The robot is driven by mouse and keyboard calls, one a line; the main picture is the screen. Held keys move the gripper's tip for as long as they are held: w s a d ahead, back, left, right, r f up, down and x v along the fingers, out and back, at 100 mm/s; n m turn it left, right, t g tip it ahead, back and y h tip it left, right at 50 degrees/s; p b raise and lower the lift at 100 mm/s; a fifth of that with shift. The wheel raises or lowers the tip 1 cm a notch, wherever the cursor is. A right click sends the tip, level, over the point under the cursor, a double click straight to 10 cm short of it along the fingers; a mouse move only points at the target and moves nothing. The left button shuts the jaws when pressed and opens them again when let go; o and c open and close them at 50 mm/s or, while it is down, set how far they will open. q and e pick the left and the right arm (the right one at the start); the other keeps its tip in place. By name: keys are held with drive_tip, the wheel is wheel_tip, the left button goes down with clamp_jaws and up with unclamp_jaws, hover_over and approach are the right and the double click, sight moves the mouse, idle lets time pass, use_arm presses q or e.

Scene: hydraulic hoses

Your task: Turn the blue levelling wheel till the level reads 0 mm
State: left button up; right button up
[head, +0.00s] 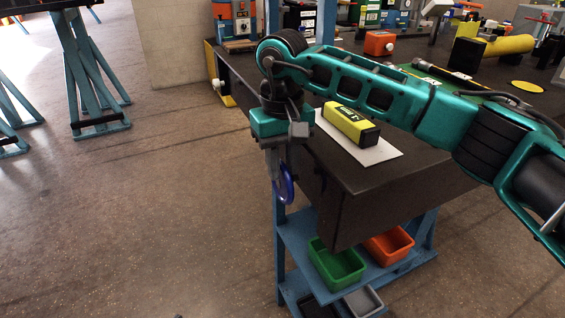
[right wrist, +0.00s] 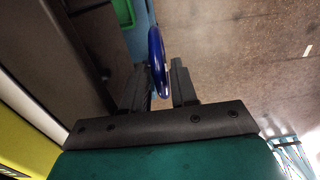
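The blue levelling wheel (head: 286,186) is at the left end of the dark bench, below my right gripper's body in the head view. In the right wrist view the wheel (right wrist: 157,62) is edge-on between the fingers of my right gripper (right wrist: 160,88). The fingers are apart, with a visible gap on the wheel's right side; the left finger is close to it, and I cannot tell whether they touch. In the head view my right gripper (head: 276,164) points down and partly hides the wheel. No level reading can be made out. My left gripper is out of view.
A yellow and black box (head: 351,124) lies on a white sheet (head: 366,150) on the bench (head: 350,190). Green (head: 337,264) and orange (head: 389,246) bins stand on the blue lower shelf. Other equipment stands farther back. The floor at left is clear near the bench.

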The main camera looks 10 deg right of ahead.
drive_tip(key=shift+c, duration=0.2)
clamp_jaws()
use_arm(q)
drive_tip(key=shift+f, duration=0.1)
use_arm(e)
drive_tip(key=shift+r, duration=0.1)
drive_tip(key=shift+w+a+r+g+p, duration=0.15)
drive_tip(key=shift+g+p, duration=0.25)
drive_tip(key=shift+p, duration=0.45)
drive_tip(key=shift+w+g+p, duration=0.15)
drive_tip(key=shift+g+p, duration=0.15)
drive_tip(key=shift+w+g+h, duration=0.2)
drive_tip(key=shift+g+h, duration=0.1)
drive_tip(key=shift+h, duration=0.1)
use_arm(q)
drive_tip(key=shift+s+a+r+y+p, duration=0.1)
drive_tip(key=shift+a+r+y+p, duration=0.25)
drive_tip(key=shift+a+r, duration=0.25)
use_arm(e)
drive_tip(key=shift+w+f+g, duration=0.1)
drive_tip(key=shift+f+g, duration=0.1)
drive_tip(key=shift+g, duration=0.1)
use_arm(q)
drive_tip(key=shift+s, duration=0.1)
use_arm(e)
drive_tip(key=shift+f, duration=0.1)
